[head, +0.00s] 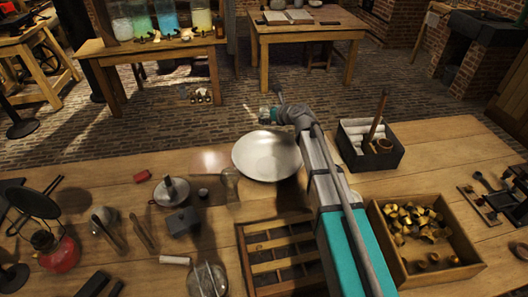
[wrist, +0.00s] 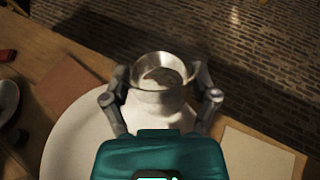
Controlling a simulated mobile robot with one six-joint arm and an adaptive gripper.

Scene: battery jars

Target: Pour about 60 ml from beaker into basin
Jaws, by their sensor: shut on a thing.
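The basin (head: 262,153) is a wide, shallow white bowl near the far edge of the wooden table; its white surface also shows in the wrist view (wrist: 68,140). My gripper (wrist: 162,98) is shut on the beaker (wrist: 160,92), a round silvery vessel with an open mouth, with one finger on each side. In the head view my gripper (head: 268,113) is small, at or past the basin's far side. The beaker looks over the basin in the wrist view. Its exact tilt, its liquid level and any stream cannot be made out.
A black box (head: 365,151) with a wooden-handled tool is on the right. A divided wooden tray (head: 277,254) and a crate of brass pieces (head: 419,239) lie nearer. Brick floor shows beyond the table.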

